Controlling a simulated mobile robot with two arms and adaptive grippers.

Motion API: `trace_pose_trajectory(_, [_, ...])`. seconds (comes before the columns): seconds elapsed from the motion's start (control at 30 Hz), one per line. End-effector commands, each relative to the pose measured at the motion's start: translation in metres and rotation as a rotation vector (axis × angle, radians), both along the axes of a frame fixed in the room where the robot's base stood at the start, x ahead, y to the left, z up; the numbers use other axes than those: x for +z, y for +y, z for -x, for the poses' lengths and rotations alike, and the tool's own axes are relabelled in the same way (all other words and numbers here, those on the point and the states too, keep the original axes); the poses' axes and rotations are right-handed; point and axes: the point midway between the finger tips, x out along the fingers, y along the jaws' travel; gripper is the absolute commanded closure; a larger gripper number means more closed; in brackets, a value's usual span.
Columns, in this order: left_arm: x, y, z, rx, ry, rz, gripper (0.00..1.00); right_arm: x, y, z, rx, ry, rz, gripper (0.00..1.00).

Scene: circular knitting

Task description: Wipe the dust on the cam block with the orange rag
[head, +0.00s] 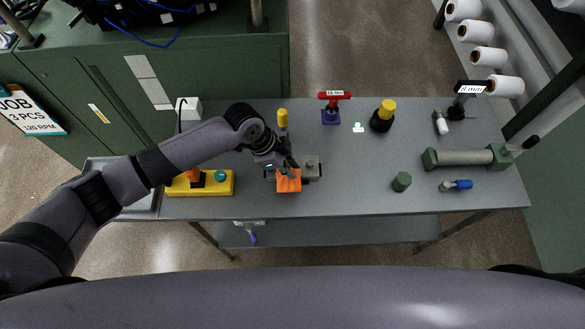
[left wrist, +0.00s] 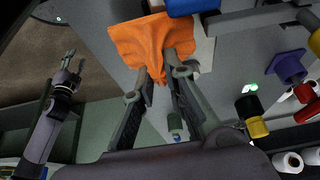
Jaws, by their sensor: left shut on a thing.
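The orange rag (head: 288,184) lies bunched near the front edge of the table, and it spreads out large in the left wrist view (left wrist: 140,42). My left gripper (head: 287,170) is shut on the rag, with a fold of it between the fingertips (left wrist: 160,82). The grey cam block (head: 312,168) is immediately to the right of the rag in the head view. Rag and gripper cover part of that spot, and I cannot make out dust on the block. My right gripper (left wrist: 72,68) shows small in the left wrist view, empty, with its fingers apart.
A yellow block (head: 223,183) stands left under my left arm. A yellow-topped item (head: 282,117), a red-handled tool (head: 333,97) and a black-and-yellow item (head: 383,116) stand behind. A green hexagonal piece (head: 402,181) is to the right. The table between it and the cam block is clear.

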Motion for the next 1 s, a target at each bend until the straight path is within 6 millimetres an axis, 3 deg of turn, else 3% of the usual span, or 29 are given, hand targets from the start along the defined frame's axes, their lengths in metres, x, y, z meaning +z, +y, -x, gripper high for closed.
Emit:
trace_pose_trajectory(0.33, [-0.003, -0.016, 0.0, -0.001, 0.001, 0.001, 1.0, -0.004, 0.0, 0.0, 0.0, 0.0, 0.0, 0.6])
trace_pose_trajectory(0.63, [0.001, -0.001, 0.0, 0.001, 0.0, 0.0, 1.0, 0.005, 0.0, 0.0, 0.0, 0.0, -0.001, 0.6])
trace_pose_trajectory(0.87, [0.0, 0.0, 0.0, 0.0, 0.0, 0.001, 1.0, 0.004, 0.001, 0.0, 0.0, 0.0, -0.001, 0.6])
trace_pose_trajectory(0.9, [0.0, 0.0, 0.0, 0.0, 0.0, 0.001, 0.85, 0.004, 0.001, 0.0, 0.0, 0.0, -0.001, 0.6])
trace_pose_trajectory(1.0, [0.0, 0.0, 0.0, 0.0, 0.0, 0.0, 0.78, 0.004, 0.001, 0.0, 0.0, 0.0, -0.001, 0.6])
